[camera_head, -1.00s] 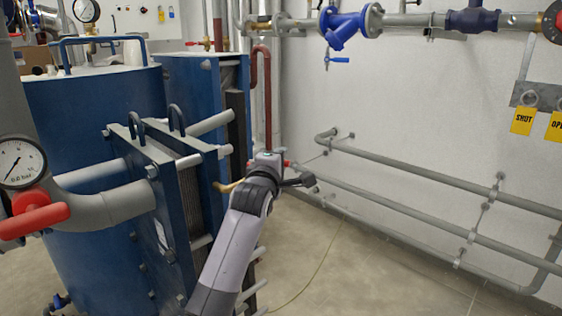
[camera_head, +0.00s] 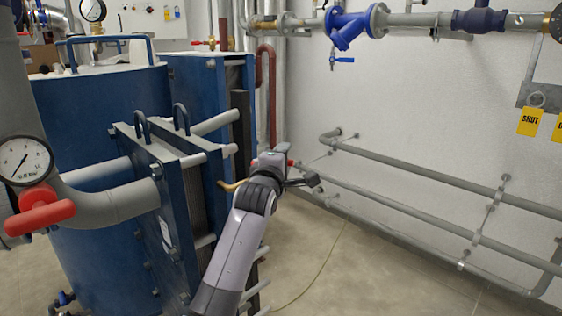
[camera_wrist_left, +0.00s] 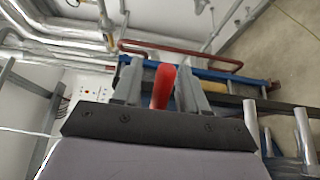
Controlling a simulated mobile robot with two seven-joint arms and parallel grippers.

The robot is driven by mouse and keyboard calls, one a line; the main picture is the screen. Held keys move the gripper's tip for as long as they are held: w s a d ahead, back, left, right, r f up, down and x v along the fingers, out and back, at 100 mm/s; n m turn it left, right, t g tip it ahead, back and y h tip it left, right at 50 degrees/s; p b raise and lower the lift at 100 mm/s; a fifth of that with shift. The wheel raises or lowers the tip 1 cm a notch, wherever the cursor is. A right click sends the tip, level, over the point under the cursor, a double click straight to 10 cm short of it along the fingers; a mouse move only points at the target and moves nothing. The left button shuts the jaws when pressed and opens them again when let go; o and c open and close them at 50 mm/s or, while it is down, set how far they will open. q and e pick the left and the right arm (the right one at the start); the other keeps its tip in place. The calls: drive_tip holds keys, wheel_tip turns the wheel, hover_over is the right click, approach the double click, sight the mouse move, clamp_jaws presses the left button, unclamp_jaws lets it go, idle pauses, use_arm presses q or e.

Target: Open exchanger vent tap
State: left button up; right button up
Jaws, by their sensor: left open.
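A red lever handle (camera_wrist_left: 162,87), which looks like the vent tap's, stands between the two grey fingers of my left gripper (camera_wrist_left: 160,72) in the left wrist view. The fingers are open, one on each side of the handle; I cannot tell whether either touches it. In the head view my left wrist (camera_head: 266,178) is beside the blue plate exchanger (camera_head: 168,215), with a brass-coloured part (camera_head: 231,186) showing just left of it. A small red piece shows at the wrist's right edge. My right gripper is out of view.
A pressure gauge (camera_head: 25,160) and a red valve handle (camera_head: 40,212) are at the left. Grey pipes (camera_head: 420,208) run along the right wall. A blue valve (camera_head: 346,28) and yellow tags (camera_head: 530,122) are above. The floor (camera_head: 350,270) at right is mostly clear.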

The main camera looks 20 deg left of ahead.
use_arm(q)
drive_tip(key=s, duration=0.7)
drive_tip(key=shift+d, duration=0.15)
